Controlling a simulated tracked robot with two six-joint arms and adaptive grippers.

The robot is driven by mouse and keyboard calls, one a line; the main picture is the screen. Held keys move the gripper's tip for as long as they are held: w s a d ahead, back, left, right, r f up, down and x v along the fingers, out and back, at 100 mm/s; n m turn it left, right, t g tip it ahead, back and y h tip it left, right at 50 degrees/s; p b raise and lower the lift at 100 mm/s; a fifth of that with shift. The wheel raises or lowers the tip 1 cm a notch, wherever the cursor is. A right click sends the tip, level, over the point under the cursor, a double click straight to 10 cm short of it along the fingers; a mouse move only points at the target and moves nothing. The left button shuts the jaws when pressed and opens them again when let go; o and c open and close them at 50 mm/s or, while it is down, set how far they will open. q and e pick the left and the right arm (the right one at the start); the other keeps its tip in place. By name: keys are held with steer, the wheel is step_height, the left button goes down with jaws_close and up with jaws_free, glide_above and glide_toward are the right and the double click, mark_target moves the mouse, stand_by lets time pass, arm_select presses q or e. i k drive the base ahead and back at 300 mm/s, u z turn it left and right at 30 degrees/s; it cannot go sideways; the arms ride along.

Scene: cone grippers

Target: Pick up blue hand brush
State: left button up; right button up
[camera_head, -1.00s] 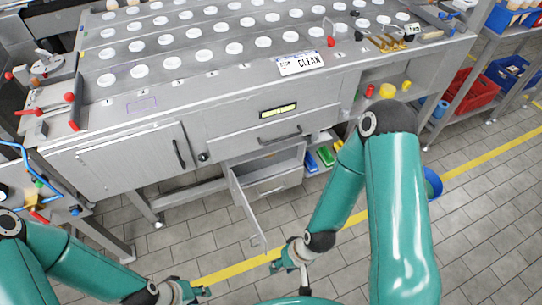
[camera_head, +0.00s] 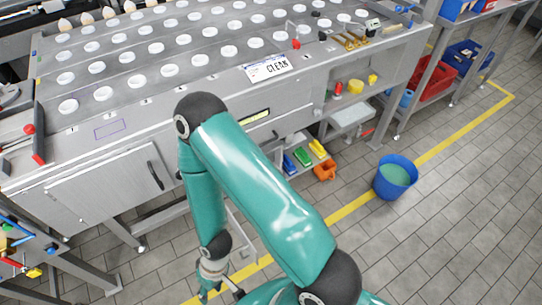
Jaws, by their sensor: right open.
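A blue item (camera_head: 289,165), likely the hand brush, lies on a low shelf under the machine, beside a green item (camera_head: 303,157) and a yellow item (camera_head: 317,148). Its exact shape is too small to tell. My right gripper (camera_head: 222,292) hangs low near the bottom edge, left of and nearer than the blue item, well apart from it. It is open and appears empty. My left gripper is out of view.
A blue bucket (camera_head: 396,177) stands on the floor to the right. An orange item (camera_head: 324,170) lies by the shelf. A long steel machine (camera_head: 150,125) fills the back.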

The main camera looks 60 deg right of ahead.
mark_target(287, 164)
steer(key=z, duration=0.25)
steer(key=k, duration=0.5)
steer(key=z, duration=1.05)
steer(key=i, duration=0.6)
steer(key=u, duration=0.1)
steer(key=k, duration=0.9)
steer(key=z, duration=0.15)
steer(key=i, duration=0.95)
steer(key=u, duration=0.05)
